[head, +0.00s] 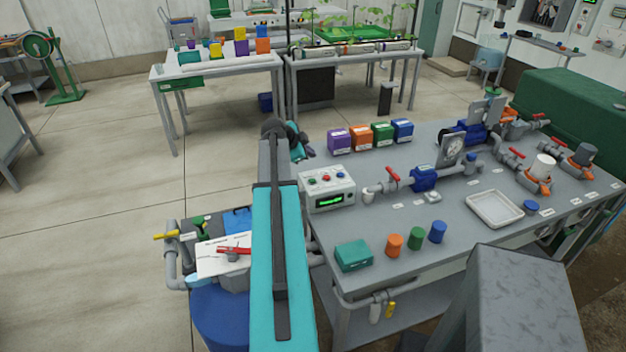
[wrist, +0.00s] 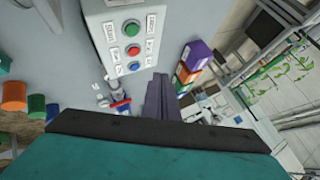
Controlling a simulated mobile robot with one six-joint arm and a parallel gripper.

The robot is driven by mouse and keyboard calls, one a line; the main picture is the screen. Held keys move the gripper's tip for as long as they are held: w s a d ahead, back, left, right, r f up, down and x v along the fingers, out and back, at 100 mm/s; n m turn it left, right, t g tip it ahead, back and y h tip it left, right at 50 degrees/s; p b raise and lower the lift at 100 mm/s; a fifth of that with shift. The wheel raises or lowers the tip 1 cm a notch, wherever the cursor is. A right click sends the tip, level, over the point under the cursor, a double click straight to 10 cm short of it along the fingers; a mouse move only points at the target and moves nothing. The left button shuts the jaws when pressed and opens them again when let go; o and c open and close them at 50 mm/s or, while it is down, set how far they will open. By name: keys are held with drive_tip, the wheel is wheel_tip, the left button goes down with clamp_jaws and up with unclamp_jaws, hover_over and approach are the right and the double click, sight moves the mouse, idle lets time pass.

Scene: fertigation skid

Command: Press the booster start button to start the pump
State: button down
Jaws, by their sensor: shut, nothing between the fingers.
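The white control box (head: 330,192) stands at the left end of the grey skid table, with a lit green display on its front and small buttons on its top. In the wrist view the box (wrist: 117,35) shows a green button (wrist: 133,29), a red button (wrist: 133,51) and a blue button (wrist: 134,67) in a row. The labels beside them are hard to read. My gripper (wrist: 157,80) is shut and empty; its tips appear just right of and below the blue button in that view, with no visible contact. In the head view my arm hides most of the gripper.
Purple, orange, green and blue boxes (head: 371,135) stand behind the control box. A pipe with a red-handled valve (head: 392,176) runs to its right. A teal box (head: 353,255) and several coloured cylinders (head: 417,239) stand in front. A white tray (head: 495,209) lies further right.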

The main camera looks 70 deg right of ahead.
drive_tip(key=shift+f, duration=0.15)
hover_over(310, 182)
drive_tip(key=shift+f, duration=3.25)
drive_tip(key=shift+f+b, duration=1)
drive_tip(key=shift+b, duration=0.35)
drive_tip(key=shift+f+b, duration=0.85)
drive_tip(key=shift+b, duration=0.55)
drive_tip(key=shift+r, duration=0.85)
drive_tip(key=shift+r, duration=0.1)
drive_tip(key=shift+r, duration=2.4)
